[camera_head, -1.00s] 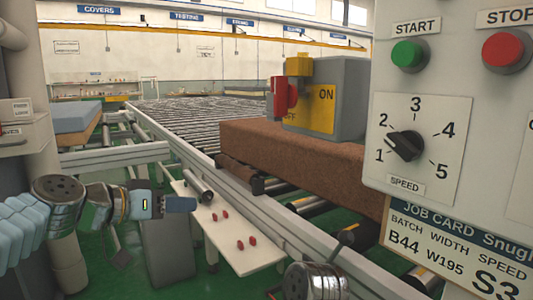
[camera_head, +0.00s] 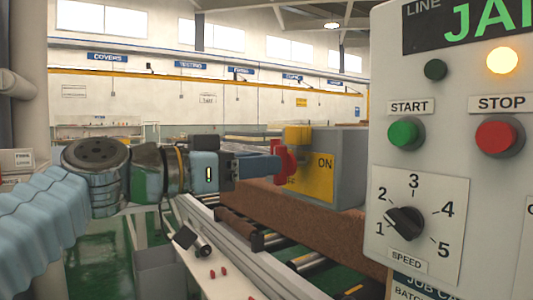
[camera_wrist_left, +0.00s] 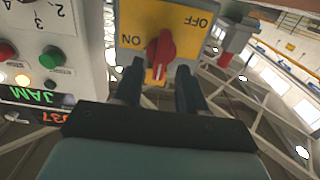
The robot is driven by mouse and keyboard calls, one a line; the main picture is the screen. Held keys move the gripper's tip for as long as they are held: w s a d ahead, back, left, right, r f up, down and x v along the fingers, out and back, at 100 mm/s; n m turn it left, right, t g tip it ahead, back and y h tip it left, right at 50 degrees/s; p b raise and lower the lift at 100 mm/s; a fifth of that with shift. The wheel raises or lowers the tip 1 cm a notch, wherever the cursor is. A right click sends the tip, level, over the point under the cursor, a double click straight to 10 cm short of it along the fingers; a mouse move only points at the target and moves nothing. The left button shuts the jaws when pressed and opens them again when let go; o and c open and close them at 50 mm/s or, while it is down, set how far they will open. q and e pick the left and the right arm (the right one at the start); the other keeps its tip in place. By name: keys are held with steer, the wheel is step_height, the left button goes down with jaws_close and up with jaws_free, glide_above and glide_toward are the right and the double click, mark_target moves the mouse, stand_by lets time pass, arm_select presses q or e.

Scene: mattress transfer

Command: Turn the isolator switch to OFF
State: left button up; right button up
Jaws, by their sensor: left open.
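The isolator switch is a grey box (camera_head: 348,160) with a yellow plate (camera_head: 318,178) and a red handle (camera_head: 284,162), standing beyond the control panel's left edge. My right gripper is out of view.
The control panel (camera_head: 460,200) stands close on the right, with a green START button (camera_head: 405,133), a red STOP button (camera_head: 497,138), a speed knob (camera_head: 405,222) and a lit amber lamp (camera_head: 502,60). A brown block (camera_head: 300,215) lies on the conveyor below the switch.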

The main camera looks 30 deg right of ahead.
mark_target(289, 165)
arm_select(q)
steer(key=shift+w+d, duration=0.1)
steer(key=shift+d, duration=1)
jaws_close()
